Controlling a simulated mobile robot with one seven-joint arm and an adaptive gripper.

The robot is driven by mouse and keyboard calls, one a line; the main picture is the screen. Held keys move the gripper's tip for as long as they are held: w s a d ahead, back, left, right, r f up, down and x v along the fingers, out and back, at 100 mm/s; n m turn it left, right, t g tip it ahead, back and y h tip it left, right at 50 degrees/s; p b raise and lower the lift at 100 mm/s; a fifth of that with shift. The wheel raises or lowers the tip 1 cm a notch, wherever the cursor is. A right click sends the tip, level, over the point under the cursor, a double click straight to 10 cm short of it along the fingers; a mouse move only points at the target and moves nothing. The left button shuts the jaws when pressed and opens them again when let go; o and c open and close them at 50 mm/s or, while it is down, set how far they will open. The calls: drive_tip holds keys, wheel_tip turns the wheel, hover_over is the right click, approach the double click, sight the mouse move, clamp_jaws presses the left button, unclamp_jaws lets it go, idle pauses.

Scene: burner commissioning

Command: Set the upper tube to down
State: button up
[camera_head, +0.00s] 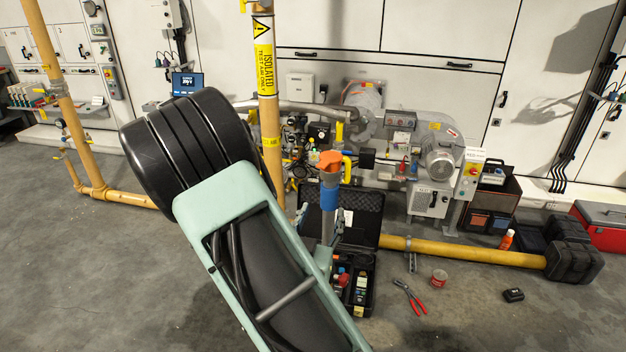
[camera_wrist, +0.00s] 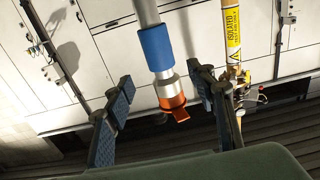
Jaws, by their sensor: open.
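The upper tube stands upright in the head view, a grey metal tube (camera_head: 327,228) with a blue sleeve (camera_head: 329,198) and an orange clamp or cap (camera_head: 330,160) on top. In the wrist view the picture is turned over: the grey tube (camera_wrist: 146,12) comes from the top, with the blue sleeve (camera_wrist: 156,48) and the orange piece (camera_wrist: 174,104) lowest. My gripper (camera_wrist: 161,78) is open, one finger on each side of the tube in the picture. Gaps show on both sides; whether the tube lies at finger depth I cannot tell.
A yellow gas pipe (camera_head: 267,100) rises close behind and left of the tube. The burner (camera_head: 438,160) stands behind to the right. Floor at front right is mostly clear.

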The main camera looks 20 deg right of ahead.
sight(328, 198)
drive_tip(key=w+d+b, duration=0.1)
drive_tip(key=b, duration=0.3)
drive_tip(key=w+f+b, duration=0.1)
drive_tip(key=b, duration=0.4)
drive_tip(key=shift+w+d, duration=0.2)
drive_tip(key=shift+d, duration=0.15)
drive_tip(key=p+x, duration=0.1)
drive_tip(key=x, duration=0.6)
drive_tip(key=shift+w+d+r, duration=0.1)
drive_tip(key=shift+w+d, duration=0.05)
drive_tip(key=shift+w, duration=0.15)
drive_tip(key=shift+c, duration=0.2)
clamp_jaws()
